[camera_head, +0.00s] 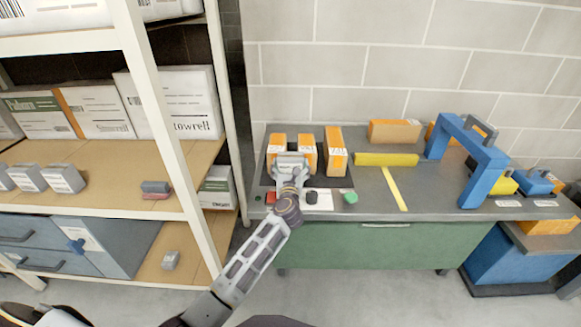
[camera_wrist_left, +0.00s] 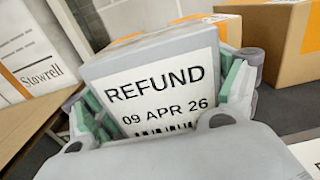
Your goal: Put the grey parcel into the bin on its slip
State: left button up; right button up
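The grey parcel (camera_wrist_left: 160,85) carries a white label reading "REFUND 09 APR 26" in the left wrist view. My left gripper (camera_head: 291,172) has its green-padded fingers on both sides of it, shut on it. In the head view the parcel (camera_head: 291,160) is at the left part of the grey counter, in front of orange-and-tan boxes. I cannot tell whether it touches the counter. At the counter's right end are a yellow bin (camera_head: 503,185) and a blue bin (camera_head: 536,183), with white slips (camera_head: 508,203) in front, too small to read. My right gripper is not in view.
A blue arch (camera_head: 484,165) and a yellow roller (camera_head: 386,159) stand between the parcel and the bins. Red (camera_head: 271,198) and green (camera_head: 350,198) buttons line the front edge. A rack (camera_head: 110,157) with several grey parcels (camera_head: 63,179) is at left. A yellow stripe (camera_head: 394,188) crosses clear counter.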

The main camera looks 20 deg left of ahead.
pick_arm(q)
jog(key=shift+o, duration=0.7)
jog(key=shift+r, duration=0.2)
jog(key=shift+s+d+f, duration=0.1)
jog(key=shift+s, duration=0.15)
jog(key=shift+v, duration=1.05)
jog(key=shift+p+v, duration=0.35)
jog(key=shift+v, duration=4.3)
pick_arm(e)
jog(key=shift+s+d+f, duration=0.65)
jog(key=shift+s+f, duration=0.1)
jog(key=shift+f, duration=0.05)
